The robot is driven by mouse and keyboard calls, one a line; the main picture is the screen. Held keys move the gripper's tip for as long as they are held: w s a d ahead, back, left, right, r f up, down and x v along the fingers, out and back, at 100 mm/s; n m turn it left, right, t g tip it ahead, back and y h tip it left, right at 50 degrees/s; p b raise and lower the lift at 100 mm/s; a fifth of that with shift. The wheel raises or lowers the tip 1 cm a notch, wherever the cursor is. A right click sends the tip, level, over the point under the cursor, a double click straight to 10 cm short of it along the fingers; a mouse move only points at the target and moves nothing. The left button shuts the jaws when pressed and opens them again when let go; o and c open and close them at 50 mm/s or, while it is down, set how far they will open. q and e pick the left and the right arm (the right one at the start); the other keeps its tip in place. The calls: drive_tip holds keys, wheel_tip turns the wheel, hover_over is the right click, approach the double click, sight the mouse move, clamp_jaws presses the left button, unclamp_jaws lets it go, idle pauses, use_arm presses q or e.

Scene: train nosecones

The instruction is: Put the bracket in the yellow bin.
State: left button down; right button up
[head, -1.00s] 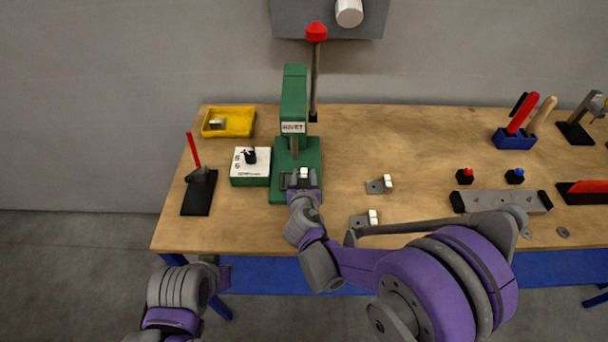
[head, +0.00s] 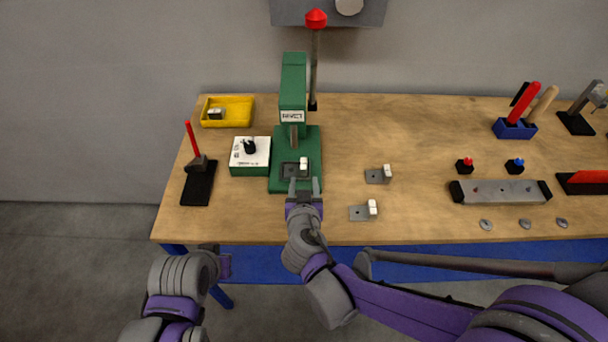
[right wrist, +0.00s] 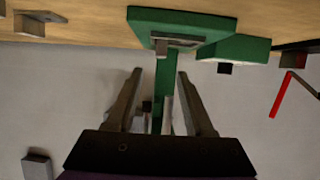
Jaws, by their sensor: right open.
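A grey bracket with a white block (head: 303,163) lies on the green base of the press (head: 310,140). Another bracket (head: 216,113) is inside the yellow bin (head: 241,122) at the back left. Two more brackets lie on the bench, one right of the press (head: 378,176) and one nearer the front edge (head: 363,212). My right gripper (head: 304,185) is open and empty, just in front of the bracket on the press. The right wrist view shows its two fingers apart (right wrist: 160,73). My left gripper (head: 225,265) is low, off the bench front; its jaw state is unclear.
A white-topped control box (head: 250,152) and a black stand with a red handle (head: 198,188) stand left of the press. A grey bar fixture (head: 500,191), red and blue buttons and tools occupy the right.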

drive_tip(key=shift+s+r, duration=0.15)
drive_tip(key=shift+s, duration=0.2)
